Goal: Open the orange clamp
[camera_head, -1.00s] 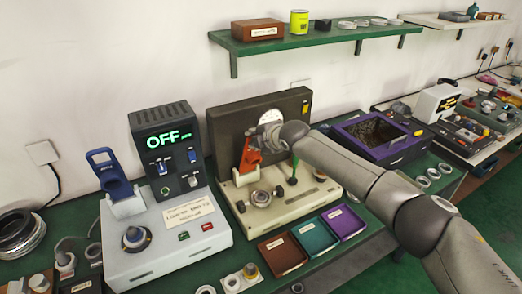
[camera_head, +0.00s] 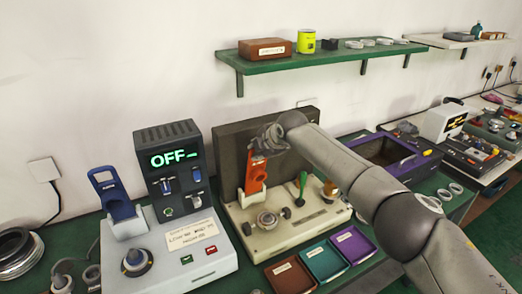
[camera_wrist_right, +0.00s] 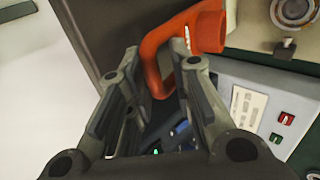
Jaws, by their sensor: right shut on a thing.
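The orange clamp (camera_head: 255,176) stands raised on the cream fixture base (camera_head: 318,222) in the head view. My right gripper (camera_head: 264,146) is at the clamp's upper end, its arm coming in from the right. In the right wrist view the clamp's orange bar (camera_wrist_right: 155,62) runs between the two fingers of my right gripper (camera_wrist_right: 158,62), which is shut on it. The arm and wrist hide part of the fixture's dark back panel. My left gripper is not in view.
A white machine with an OFF display (camera_head: 175,157) and a blue clamp (camera_head: 110,190) stands left of the fixture. Brown, teal and purple trays (camera_head: 325,258) lie in front. A green lever (camera_head: 301,188) stands close right of the clamp. A green shelf (camera_head: 300,58) hangs above.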

